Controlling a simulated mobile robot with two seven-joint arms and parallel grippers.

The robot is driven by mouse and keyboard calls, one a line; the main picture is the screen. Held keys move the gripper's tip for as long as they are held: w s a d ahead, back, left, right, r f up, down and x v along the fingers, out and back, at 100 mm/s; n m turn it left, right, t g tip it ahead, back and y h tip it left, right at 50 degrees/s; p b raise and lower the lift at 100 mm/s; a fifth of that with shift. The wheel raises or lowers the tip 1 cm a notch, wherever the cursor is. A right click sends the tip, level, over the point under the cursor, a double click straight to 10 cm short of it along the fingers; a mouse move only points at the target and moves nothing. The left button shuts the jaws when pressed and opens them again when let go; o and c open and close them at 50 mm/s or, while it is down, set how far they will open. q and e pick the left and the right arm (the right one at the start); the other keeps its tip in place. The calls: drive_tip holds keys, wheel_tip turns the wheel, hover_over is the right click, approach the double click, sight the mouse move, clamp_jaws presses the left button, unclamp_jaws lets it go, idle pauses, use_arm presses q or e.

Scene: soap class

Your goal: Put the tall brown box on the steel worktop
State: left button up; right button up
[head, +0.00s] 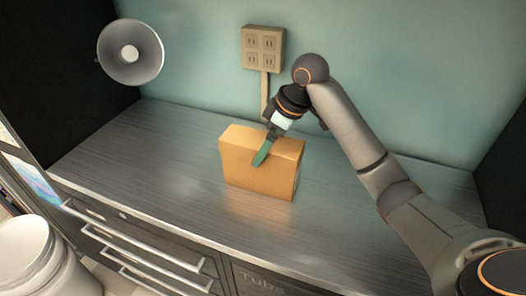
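The brown box (255,174) stands upright on the steel worktop (150,160), near its middle, with its broad face toward me. Its base appears to meet the worktop, and a warm reflection shows below it. My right gripper (266,148) reaches down over the box's top edge from the upper right. One green finger lies in front of the broad face; the other finger is hidden, so I cannot tell whether the gripper is closed on the box. My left gripper is not in view.
A wall outlet plate (264,47) with a conduit is behind the box. A round white lamp-like fixture (131,52) is at the upper left. Drawers with bar handles (150,245) run below the front edge. A white bucket (35,260) stands at lower left. The worktop left of the box is clear.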

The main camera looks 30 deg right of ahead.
drive_tip(key=p+v, duration=0.1)
drive_tip(key=v, duration=0.7)
drive_tip(key=shift+d+r, duration=0.1)
drive_tip(key=shift+r, duration=0.2)
drive_tip(key=shift+s+d+r, duration=0.1)
drive_tip(key=shift+s+r, duration=0.15)
drive_tip(key=shift+r, duration=0.15)
